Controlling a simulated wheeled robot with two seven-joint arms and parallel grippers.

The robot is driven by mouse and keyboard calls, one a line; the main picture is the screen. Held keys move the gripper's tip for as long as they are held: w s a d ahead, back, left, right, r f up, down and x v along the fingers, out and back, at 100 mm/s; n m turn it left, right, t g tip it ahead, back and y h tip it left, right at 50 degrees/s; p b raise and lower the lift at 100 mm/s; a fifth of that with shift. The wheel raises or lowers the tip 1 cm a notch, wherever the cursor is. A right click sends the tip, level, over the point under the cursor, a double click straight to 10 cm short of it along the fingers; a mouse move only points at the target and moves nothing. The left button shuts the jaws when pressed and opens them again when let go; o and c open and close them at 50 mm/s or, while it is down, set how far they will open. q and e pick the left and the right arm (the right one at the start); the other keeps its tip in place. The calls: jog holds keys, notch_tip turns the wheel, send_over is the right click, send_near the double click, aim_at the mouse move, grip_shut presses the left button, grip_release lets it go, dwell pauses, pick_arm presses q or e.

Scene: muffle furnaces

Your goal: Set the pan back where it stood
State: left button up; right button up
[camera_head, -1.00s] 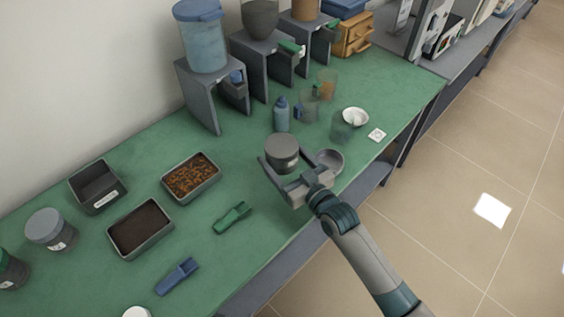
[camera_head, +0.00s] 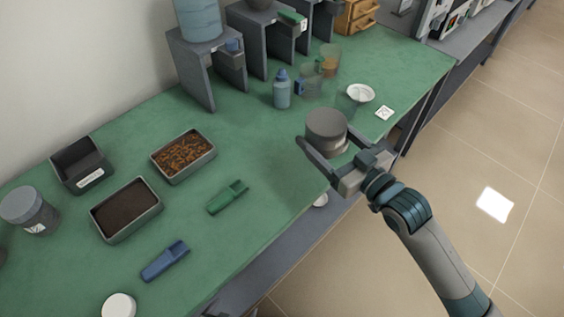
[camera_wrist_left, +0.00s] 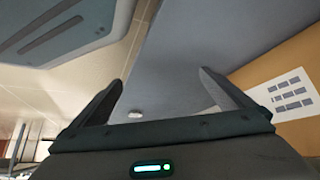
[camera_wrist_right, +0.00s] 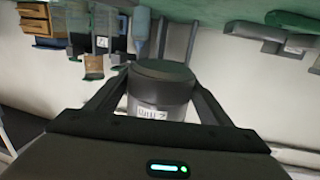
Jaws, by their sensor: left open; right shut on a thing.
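My right gripper (camera_head: 335,165) comes in from the lower right in the head view. It is shut on a grey-lidded jar (camera_head: 326,124), held upright near the bench's front edge. The right wrist view shows the jar (camera_wrist_right: 161,90) between both fingers, with a white label on its side. I see no pan clearly now; a shallow grey dish seen earlier beside the gripper is hidden, probably behind the jar and fingers. My left gripper (camera_wrist_left: 160,95) is open and empty in the left wrist view, with a grey surface and pale floor beyond. I cannot place it in the head view.
The green bench (camera_head: 245,140) holds a soil tray (camera_head: 126,210), a brown-pellet tray (camera_head: 183,156), a black bin (camera_head: 82,165), green scoop (camera_head: 228,197) and blue scoop (camera_head: 165,261). A blue bottle (camera_head: 282,88), clear cups and a white dish (camera_head: 360,93) stand behind the jar.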

jog(key=shift+s+d+r, duration=0.2)
jog(key=shift+s+r, duration=0.05)
jog(key=shift+s, duration=0.05)
pick_arm(q)
jog(key=shift+f, duration=0.25)
pick_arm(e)
jog(key=w+a+f, duration=0.2)
jog(key=a, duration=0.1)
jog(key=w+a+f+p, duration=0.1)
jog(key=a+f, duration=0.1)
jog(key=a, duration=0.1)
jog(key=w+a+f, duration=0.2)
jog(key=a, duration=0.1)
jog(key=shift+w+a+f, duration=0.1)
jog(key=shift+w+f, duration=0.1)
jog(key=shift+w, duration=0.1)
jog(key=shift+w+a+f, duration=0.25)
jog(key=shift+a+f, duration=0.05)
jog(key=shift+a, duration=0.15)
pick_arm(q)
jog(key=shift+g+y, duration=0.3)
jog(key=shift+g, duration=0.4)
jog(key=s, duration=0.1)
jog(key=s+a+f, duration=0.1)
jog(key=s, duration=0.1)
jog(key=s+a+f, duration=0.1)
jog(key=shift+s+a, duration=0.1)
jog(key=shift+s, duration=0.05)
